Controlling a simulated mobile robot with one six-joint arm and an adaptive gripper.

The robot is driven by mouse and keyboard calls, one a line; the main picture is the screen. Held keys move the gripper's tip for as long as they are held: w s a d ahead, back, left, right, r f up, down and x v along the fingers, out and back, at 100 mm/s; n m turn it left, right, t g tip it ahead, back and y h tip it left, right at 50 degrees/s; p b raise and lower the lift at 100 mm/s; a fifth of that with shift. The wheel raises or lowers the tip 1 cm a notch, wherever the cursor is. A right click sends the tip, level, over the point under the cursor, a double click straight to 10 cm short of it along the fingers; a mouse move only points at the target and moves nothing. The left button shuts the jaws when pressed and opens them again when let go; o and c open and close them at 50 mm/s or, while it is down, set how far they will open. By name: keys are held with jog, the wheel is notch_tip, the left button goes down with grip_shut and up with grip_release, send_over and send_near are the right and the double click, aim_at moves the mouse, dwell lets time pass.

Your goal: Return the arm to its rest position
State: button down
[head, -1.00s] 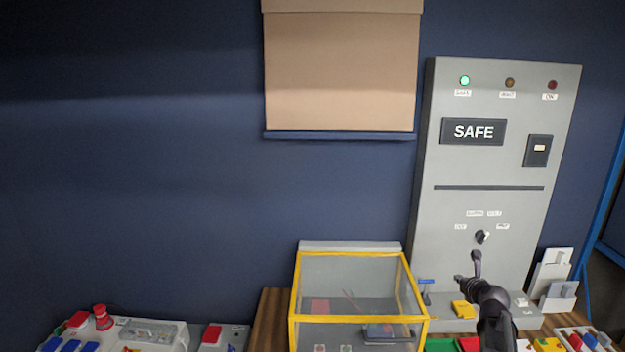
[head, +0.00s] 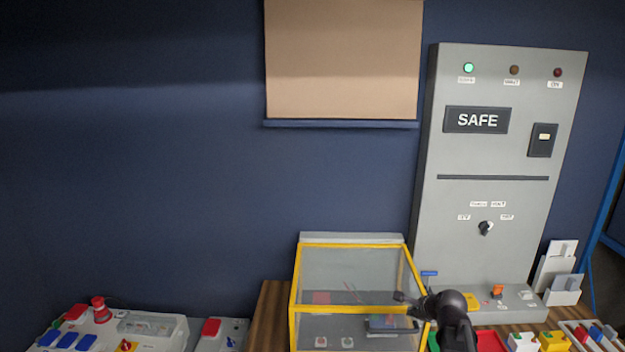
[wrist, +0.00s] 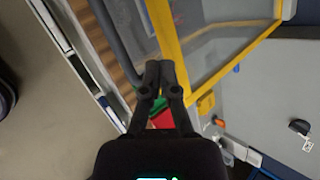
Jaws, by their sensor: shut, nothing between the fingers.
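My gripper (wrist: 158,78) shows in the wrist view with its two dark fingers together and nothing between them. In the head view my gripper (head: 412,305) is in front of the right side of the yellow-framed clear box (head: 297,290). I cannot tell whether it touches the box. The grey cabinet (head: 495,190) stands to the right, with a lit green lamp (head: 468,68), a SAFE display (head: 477,120) and a dark rotary knob (head: 485,228).
A console (head: 170,330) with red and blue buttons is at the lower left. Green and red bins (head: 490,341) and small coloured parts lie at the lower right. White card holders (head: 562,290) stand beside the cabinet. A beige board (head: 343,60) hangs on the wall.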

jog(key=s+a+f+n+g+h+b, duration=0.1)
jog(key=s+a+f+n+g, duration=0.3)
jog(key=s+n, duration=0.5)
jog(key=s+a+f+n+g+h+b, duration=0.1)
jog(key=s+a+f+n+g+b, duration=0.3)
jog(key=s+a+f+n, duration=0.3)
jog(key=s+n, duration=0.1)
jog(key=n, duration=0.3)
jog(key=shift+s+a+n+h, duration=0.25)
jog(key=shift+s+n+h, duration=0.05)
jog(key=shift+s, duration=0.05)
